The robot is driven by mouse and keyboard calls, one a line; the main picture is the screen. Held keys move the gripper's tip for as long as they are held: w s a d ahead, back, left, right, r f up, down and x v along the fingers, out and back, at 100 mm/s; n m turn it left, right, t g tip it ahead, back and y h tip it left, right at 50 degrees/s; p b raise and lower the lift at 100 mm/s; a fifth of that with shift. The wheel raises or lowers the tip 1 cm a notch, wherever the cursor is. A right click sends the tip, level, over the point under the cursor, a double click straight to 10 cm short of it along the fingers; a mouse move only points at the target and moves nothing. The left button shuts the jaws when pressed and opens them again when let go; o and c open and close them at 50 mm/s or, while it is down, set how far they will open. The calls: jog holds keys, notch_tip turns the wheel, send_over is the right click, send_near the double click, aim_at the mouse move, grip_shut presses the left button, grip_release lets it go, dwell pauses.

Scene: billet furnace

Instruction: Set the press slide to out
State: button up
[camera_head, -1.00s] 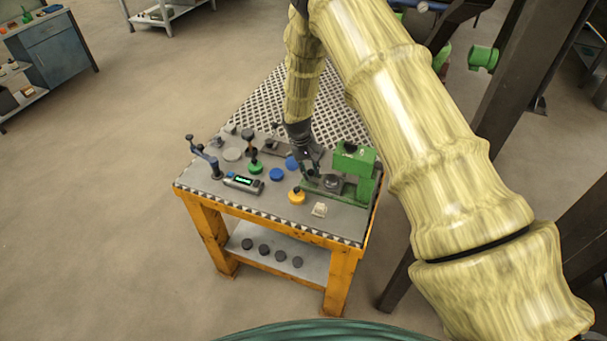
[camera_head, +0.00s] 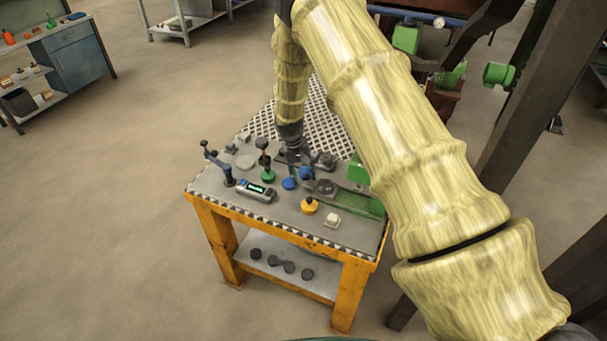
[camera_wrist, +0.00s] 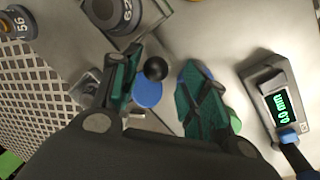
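The green press (camera_head: 358,171) stands at the right of the small table, partly hidden by my arm. Its dark slide block with a round piece (camera_head: 325,187) lies left of the press head on the green base and seems drawn out from under it. A block bearing a disc marked 62 (camera_wrist: 122,12) shows at the top of the wrist view. A black ball knob (camera_wrist: 155,68) sits between my gripper's fingers, nearer the left one. My gripper (camera_wrist: 163,92) is open, with a visible gap on the knob's right. In the head view my gripper (camera_head: 300,170) is low over the table.
Blue discs (camera_head: 289,183), a green-based stamp (camera_head: 267,174), an orange-yellow knob (camera_head: 309,206) and a white block (camera_head: 332,221) stand close by. A digital gauge (camera_wrist: 278,100) lies right of my fingers.

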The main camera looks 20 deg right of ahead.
jog(key=shift+s+d, duration=0.1)
jog(key=shift+d, duration=0.05)
jog(key=shift+r, duration=0.15)
notch_tip(320, 180, up, 11)
jog(key=a, duration=0.2)
jog(key=shift+w+a+r, duration=0.15)
jog(key=shift+w+r, duration=0.05)
jog(key=shift+w, duration=0.1)
dwell(0.5)
